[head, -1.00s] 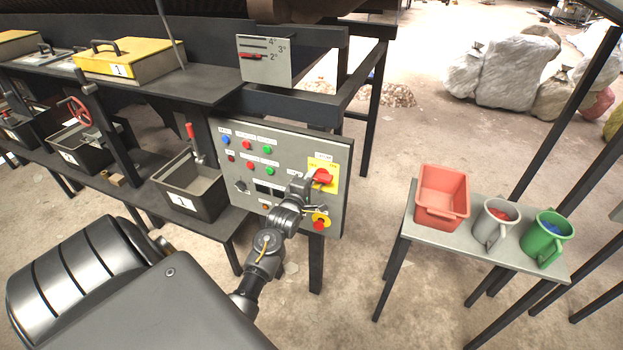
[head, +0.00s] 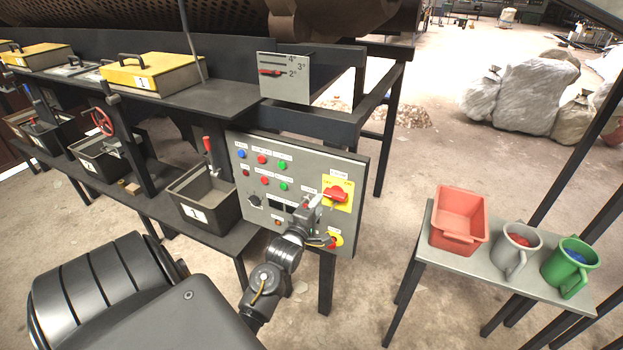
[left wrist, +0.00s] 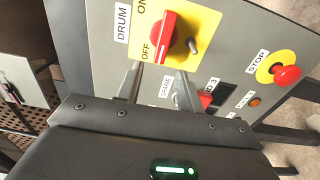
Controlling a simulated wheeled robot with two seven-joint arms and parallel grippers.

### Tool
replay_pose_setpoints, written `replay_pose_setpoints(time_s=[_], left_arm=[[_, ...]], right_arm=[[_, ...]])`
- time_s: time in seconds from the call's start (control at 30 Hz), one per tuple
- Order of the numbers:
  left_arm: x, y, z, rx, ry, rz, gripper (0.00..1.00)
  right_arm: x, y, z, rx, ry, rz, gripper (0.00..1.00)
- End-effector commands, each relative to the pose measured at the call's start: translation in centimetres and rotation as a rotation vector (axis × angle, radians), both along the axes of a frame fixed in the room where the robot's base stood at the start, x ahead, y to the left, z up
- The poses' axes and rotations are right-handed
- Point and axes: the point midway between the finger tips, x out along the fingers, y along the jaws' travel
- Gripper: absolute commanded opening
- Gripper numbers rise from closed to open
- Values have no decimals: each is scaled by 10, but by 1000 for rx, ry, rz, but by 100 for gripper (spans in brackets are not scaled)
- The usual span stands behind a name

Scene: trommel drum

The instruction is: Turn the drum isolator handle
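The drum isolator handle (head: 336,194) is a red knob on a yellow plate (head: 346,184) at the right of the grey control panel. In the left wrist view the handle (left wrist: 164,38) lies across the plate, with OFF printed beside its lower end and ON near the top edge. My left gripper (head: 314,205) is just left of and below the handle in the head view. In the left wrist view the fingers of my left gripper (left wrist: 158,88) are apart with nothing between them. Their tips are near the plate's lower edge; contact cannot be told. My right gripper is out of view.
A red stop button (left wrist: 287,75) on a yellow disc sits right of the fingers in the wrist view. Coloured buttons (head: 262,160) fill the panel's left part. A grey bin (head: 205,205) stands left. A side table (head: 490,262) holds a red crate and two mugs at right.

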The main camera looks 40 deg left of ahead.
Motion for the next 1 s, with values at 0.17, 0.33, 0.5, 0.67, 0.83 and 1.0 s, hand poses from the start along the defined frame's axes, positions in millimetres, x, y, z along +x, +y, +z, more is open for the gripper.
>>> replay_pose_setpoints(time_s=[0.17,0.33,0.5,0.67,0.83,1.0], left_arm=[[-29,-11,-2,-1,1,-1,37],[-43,-16,-1,-1,1,-2,37],[-46,-17,0,-1,-1,-2,37],[-46,-17,0,-1,0,-1,37],[-46,-17,0,-1,0,-1,37],[-46,-17,0,10,4,-1,37]], right_arm=[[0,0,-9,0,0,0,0],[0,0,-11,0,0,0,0],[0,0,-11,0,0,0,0],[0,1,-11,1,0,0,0],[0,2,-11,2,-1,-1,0],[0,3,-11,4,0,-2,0]])
